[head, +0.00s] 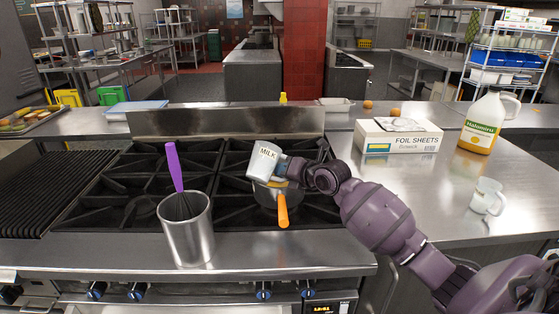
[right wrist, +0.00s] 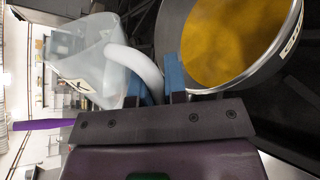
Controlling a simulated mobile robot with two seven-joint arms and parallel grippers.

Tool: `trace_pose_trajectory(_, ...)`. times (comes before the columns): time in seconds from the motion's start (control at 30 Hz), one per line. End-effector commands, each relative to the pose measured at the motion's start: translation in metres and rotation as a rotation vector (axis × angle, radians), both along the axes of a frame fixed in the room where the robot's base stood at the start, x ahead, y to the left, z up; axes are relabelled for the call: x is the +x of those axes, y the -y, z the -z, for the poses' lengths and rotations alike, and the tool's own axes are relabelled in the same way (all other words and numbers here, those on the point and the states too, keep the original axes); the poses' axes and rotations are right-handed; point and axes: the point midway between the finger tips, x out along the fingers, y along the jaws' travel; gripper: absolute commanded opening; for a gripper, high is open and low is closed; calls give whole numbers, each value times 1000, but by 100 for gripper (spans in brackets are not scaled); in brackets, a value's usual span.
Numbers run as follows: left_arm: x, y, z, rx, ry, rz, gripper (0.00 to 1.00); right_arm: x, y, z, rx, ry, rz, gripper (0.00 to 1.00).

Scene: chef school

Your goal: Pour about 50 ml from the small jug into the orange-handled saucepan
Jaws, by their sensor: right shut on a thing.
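The small white jug marked MILK (head: 262,161) is held above the stove, tilted in the head view. My right gripper (head: 287,172) is shut on its handle; in the right wrist view the blue fingers (right wrist: 151,88) stand on either side of the pale curved handle, with the translucent jug body (right wrist: 85,65) to the left. The orange-handled saucepan (head: 266,197) sits on the right burners below the jug, its handle (head: 283,211) pointing to the front. In the right wrist view the pan (right wrist: 177,25) holds yellow-orange content. No stream of liquid is visible. My left gripper is not in view.
A steel canister (head: 186,230) with a purple-handled whisk (head: 174,166) stands at the stove's front left of the pan. On the right counter are a foil sheets box (head: 398,138), a large bottle (head: 482,124) and a white mug (head: 487,197). The counter's front right is clear.

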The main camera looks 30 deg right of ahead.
Motion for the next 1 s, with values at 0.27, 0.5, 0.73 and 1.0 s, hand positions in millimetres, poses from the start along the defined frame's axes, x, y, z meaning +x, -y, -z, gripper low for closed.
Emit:
trace_pose_trajectory(0.27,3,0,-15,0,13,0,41,-1,-3,-3,71,-37,-1,0)
trace_pose_trajectory(0.5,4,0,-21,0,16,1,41,-2,-3,-3,103,-53,-2,0)
trace_pose_trajectory(0.73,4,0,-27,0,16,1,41,-2,-5,-5,135,-67,-3,0)
trace_pose_trajectory(1.0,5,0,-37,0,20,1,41,-3,-6,-7,179,-88,-5,0)
